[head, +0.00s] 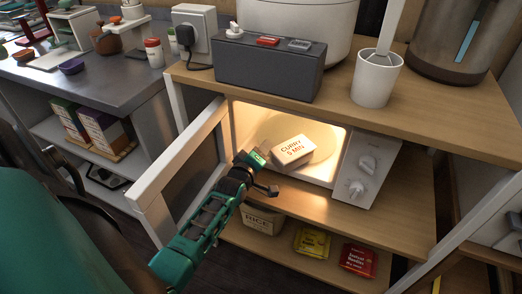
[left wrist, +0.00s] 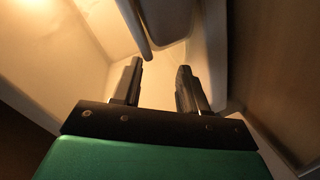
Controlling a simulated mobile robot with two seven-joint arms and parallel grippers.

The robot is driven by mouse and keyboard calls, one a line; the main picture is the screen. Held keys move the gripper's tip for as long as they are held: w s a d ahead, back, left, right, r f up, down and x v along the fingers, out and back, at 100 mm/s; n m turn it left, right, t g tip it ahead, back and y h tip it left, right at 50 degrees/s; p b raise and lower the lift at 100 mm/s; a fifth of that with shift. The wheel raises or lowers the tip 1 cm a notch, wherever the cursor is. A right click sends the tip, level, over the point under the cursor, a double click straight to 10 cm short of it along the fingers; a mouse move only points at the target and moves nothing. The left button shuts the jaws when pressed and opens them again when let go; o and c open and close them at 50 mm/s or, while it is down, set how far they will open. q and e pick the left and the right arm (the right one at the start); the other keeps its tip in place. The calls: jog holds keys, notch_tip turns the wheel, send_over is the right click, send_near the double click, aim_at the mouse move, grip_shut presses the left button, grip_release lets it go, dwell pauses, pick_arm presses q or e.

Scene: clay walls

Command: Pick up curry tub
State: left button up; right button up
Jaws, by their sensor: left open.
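The curry tub (head: 293,151) is a white box-shaped tub with "CURRY 5 MIN" on its top. It sits on the round plate (head: 322,133) inside the lit microwave (head: 372,172), whose door (head: 180,160) stands open to the left. My left gripper (head: 265,172) is at the microwave's mouth, close to the tub's left front side. In the left wrist view its two dark fingers (left wrist: 160,68) are apart with nothing between them. Pale, warmly lit surfaces fill that view, and I cannot make out the tub there. My right gripper is not in view.
Above the microwave, a wooden shelf (head: 445,105) holds a dark grey box (head: 268,68), a white cup (head: 376,80) and a large kettle-like appliance (head: 455,40). Below are a rice bag (head: 262,221), yellow packet (head: 312,241) and red packet (head: 358,259). The open door flanks my left arm.

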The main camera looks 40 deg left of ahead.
pick_arm(q)
jog(key=shift+r, duration=0.2)
jog(key=p+v, duration=0.4)
jog(key=v, duration=0.9)
jog(key=shift+w+d+f, duration=0.1)
